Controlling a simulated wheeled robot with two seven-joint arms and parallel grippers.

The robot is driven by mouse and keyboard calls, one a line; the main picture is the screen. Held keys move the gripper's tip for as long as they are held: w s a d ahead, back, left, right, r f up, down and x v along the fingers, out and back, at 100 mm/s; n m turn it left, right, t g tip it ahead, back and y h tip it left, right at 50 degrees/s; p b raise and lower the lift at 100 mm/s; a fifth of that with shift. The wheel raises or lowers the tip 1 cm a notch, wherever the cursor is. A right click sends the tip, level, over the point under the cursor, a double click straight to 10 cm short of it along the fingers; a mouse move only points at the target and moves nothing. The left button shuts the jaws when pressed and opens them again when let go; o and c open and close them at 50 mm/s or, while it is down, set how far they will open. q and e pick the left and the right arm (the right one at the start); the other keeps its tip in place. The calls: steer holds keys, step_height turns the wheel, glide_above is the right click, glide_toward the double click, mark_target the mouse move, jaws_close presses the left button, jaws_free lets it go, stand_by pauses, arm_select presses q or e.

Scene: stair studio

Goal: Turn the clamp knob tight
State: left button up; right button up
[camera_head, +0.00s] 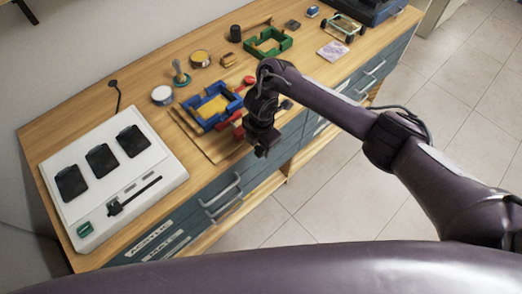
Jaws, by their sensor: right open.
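A blue square frame (212,106) with yellow inside sits on a wooden board (222,148) near the front edge of the bench. A red part (238,125) lies at its right side, partly hidden by my right arm. I cannot tell for sure which part is the clamp knob. My right gripper (264,153) is open and empty, pointing down over the bench's front edge, just right of the red part and apart from it. My left gripper is not in view.
A white panel (168,172) with several black pads fills the bench's left end. Small round tins, a green frame (268,42), a pink pad (333,50) and a wheeled item (342,27) stand farther back. Drawers with handles (222,190) line the front; tiled floor (330,205) is clear.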

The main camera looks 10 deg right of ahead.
steer(key=shift+f, duration=0.75)
steer(key=shift+w+f, duration=0.1)
steer(key=c, duration=0.8)
steer(key=shift+f, duration=0.1)
